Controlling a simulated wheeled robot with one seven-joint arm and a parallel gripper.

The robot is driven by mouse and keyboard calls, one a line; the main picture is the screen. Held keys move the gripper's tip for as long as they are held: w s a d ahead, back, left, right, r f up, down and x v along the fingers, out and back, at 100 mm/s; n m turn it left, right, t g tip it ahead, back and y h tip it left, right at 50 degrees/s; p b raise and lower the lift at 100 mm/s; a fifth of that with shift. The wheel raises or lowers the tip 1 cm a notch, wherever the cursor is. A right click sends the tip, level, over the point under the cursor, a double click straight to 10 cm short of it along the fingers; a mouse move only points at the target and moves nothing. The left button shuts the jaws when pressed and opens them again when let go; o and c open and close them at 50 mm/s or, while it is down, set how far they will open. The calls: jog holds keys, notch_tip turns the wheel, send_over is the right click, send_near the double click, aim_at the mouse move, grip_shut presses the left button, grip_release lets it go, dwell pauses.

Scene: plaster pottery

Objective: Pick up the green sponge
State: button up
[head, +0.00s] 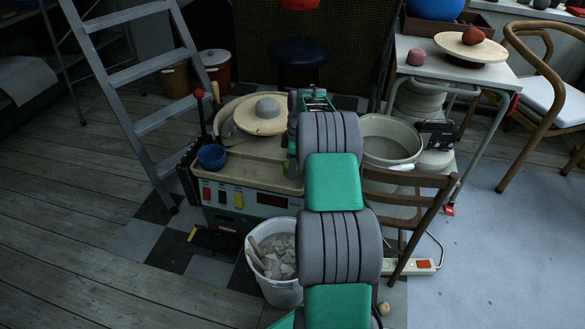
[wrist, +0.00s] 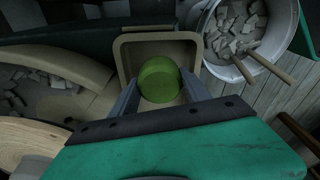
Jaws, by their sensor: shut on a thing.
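The green sponge (wrist: 160,80) is round and sits between the two fingers of my gripper (wrist: 160,86) in the wrist view. My gripper is shut on it, with one finger against each side. Behind the sponge is a beige square tray-like recess (wrist: 127,52); I cannot tell whether the sponge still touches its floor. In the head view my arm covers most of the gripper and the sponge, at the right end of the pottery wheel's table (head: 250,176).
A white bucket of clay scraps (head: 292,290) stands in front of the wheel; it also shows in the wrist view (wrist: 222,72). A blue bowl (head: 211,156) is on the wheel's left corner. A wooden chair (head: 404,200) and a large tub (head: 388,148) are close on the right.

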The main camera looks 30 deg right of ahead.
aim_at(288, 161)
jog(key=s+a+r+p, duration=0.4)
jog(key=s+a+r, duration=0.5)
jog(key=a, duration=0.1)
jog(key=shift+s+a+r, duration=0.2)
jog(key=shift+r, duration=0.2)
jog(key=o, duration=0.8)
jog(key=c, duration=0.7)
